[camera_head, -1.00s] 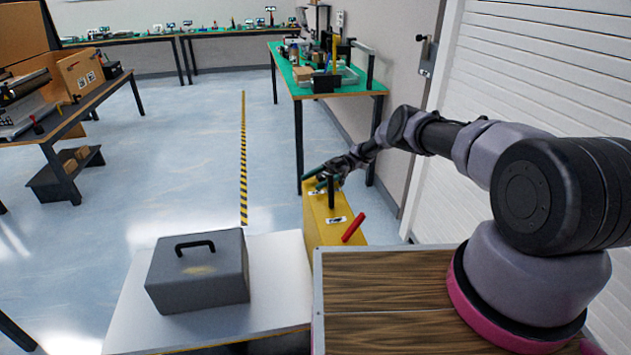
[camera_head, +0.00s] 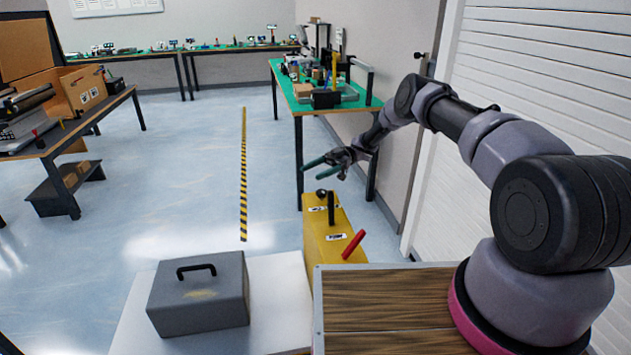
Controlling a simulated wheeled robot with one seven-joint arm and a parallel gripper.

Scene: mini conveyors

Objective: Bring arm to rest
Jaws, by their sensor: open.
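My gripper (camera_head: 322,168) is open and empty, its two dark green fingers pointing left. It hangs in the air above the yellow box (camera_head: 330,243), apart from it. My arm (camera_head: 450,118) rises from its base at the lower right, bends at a raised elbow and slopes down to the gripper. The yellow box has black upright levers or knobs on top and a red handle (camera_head: 353,244) leaning at its near end.
A grey case (camera_head: 198,298) with a black handle sits on a white table (camera_head: 278,300). A green-topped workbench (camera_head: 350,104) stands behind the gripper. A white slatted shutter (camera_head: 545,80) flanks my arm on the right. The floor left of the gripper is clear.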

